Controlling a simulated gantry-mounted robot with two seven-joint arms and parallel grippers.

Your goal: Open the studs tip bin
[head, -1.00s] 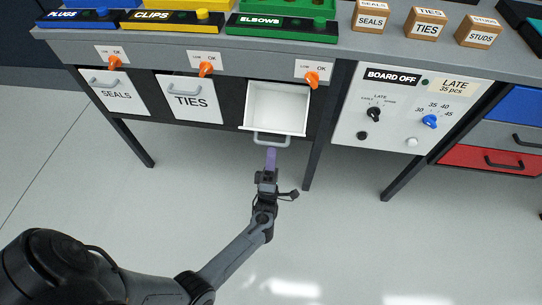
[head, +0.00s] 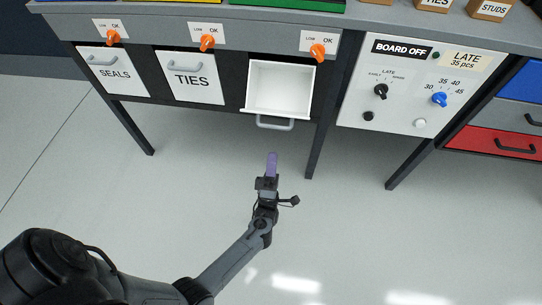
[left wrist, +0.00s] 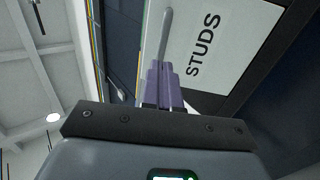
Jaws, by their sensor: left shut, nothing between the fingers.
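The studs tip bin (head: 281,88) is the third white bin from the left under the bench. It is tipped out at the top, and its white inside looks empty. Its grey handle (head: 275,123) sits at the front's edge. In the left wrist view the STUDS front (left wrist: 225,50) and the handle (left wrist: 166,30) are close ahead. My left gripper (head: 272,156), with purple fingers, is shut and empty. It is below the handle and apart from it in the head view. The purple fingers also show in the left wrist view (left wrist: 160,82). My right gripper is not in view.
The seals bin (head: 113,72) and ties bin (head: 190,77) are closed at left. Orange knobs (head: 317,51) sit above the bins. A control panel (head: 420,85) is at right, beyond a dark table leg (head: 321,130). The floor below is clear.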

